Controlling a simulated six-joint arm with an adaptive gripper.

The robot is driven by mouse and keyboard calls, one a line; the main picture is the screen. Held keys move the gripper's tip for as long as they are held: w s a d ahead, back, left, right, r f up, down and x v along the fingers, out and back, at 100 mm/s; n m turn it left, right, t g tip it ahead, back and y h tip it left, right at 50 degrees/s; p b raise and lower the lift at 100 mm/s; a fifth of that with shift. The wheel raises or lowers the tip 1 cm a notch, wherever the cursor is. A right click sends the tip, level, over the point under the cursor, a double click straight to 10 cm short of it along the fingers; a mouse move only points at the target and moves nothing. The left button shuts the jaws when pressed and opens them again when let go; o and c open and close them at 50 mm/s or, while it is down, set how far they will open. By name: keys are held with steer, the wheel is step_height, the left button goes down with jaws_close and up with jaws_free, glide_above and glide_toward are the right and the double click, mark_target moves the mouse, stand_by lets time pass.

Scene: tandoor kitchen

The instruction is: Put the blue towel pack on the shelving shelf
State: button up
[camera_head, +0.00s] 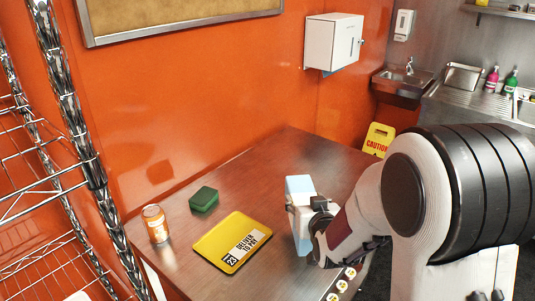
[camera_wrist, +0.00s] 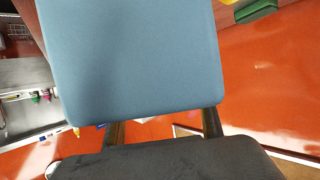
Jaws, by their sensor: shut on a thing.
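The blue towel pack (camera_head: 299,187) is held by my gripper (camera_head: 304,205) above the right part of the metal table. In the wrist view the pack (camera_wrist: 130,55) is a large pale blue block filling the upper middle, close to the camera. My gripper is shut on it; parts of the fingers (camera_wrist: 165,130) show below the pack, and its grip faces are mostly hidden. The wire shelving (camera_head: 40,195) stands at the left edge of the head view, with chrome posts and wire shelves, well apart from my gripper.
A white dispenser (camera_head: 333,43) hangs on the orange wall. A yellow caution sign (camera_head: 378,139) stands behind the table. The table's back is clear.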

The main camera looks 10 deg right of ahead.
mark_target(296, 180)
steer(key=shift+w+f, duration=0.2)
steer(key=shift+f, duration=0.15)
steer(key=w+r, duration=0.3)
steer(key=w, duration=1.1)
steer(key=shift+w+d+r, duration=0.15)
steer(key=shift+d, duration=0.05)
steer(key=shift+f, duration=3.15)
steer(key=shift+f, duration=1.9)
